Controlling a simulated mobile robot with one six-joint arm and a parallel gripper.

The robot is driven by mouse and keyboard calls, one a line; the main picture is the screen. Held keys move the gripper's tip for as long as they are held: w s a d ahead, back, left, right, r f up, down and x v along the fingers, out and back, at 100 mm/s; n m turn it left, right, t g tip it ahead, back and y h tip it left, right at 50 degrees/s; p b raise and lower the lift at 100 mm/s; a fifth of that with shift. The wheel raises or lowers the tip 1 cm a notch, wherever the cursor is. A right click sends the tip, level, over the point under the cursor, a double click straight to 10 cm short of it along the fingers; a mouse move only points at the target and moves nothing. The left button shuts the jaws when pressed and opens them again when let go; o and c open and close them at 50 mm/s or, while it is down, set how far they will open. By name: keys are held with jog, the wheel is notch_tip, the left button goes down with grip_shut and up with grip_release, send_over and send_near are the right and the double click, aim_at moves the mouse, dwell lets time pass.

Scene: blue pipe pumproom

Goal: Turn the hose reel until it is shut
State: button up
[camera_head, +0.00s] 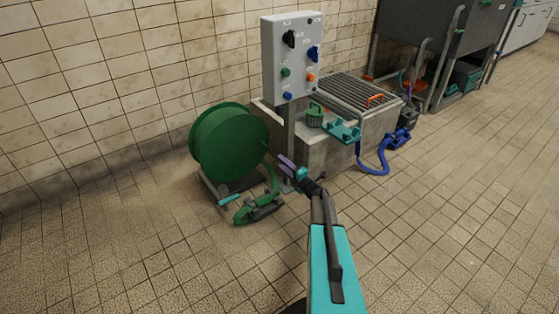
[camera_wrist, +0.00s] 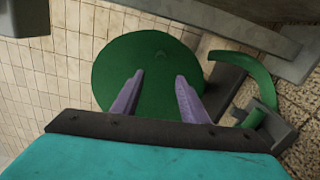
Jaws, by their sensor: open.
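The green hose reel (camera_head: 222,145) stands on a low grey frame on the tiled floor, close to the wall. In the wrist view its round green side (camera_wrist: 150,62) lies ahead, beyond the fingertips. A green hose end (camera_head: 257,207) rests on the floor at the front right of the reel; a curved green hose piece shows in the wrist view (camera_wrist: 250,70). My gripper (camera_head: 284,163) is to the right of the reel, its two purple fingers spread apart with nothing between them. In the wrist view the fingers (camera_wrist: 158,77) overlap the reel's side; contact cannot be told.
A grey control box (camera_head: 291,56) on a post stands just behind my gripper. A concrete block with a grate (camera_head: 350,90), a teal bracket (camera_head: 343,131) and a blue hose (camera_head: 376,165) are at right. The floor in front is clear.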

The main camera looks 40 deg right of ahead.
jog(key=shift+s, duration=0.3)
jog(key=shift+c, duration=0.4)
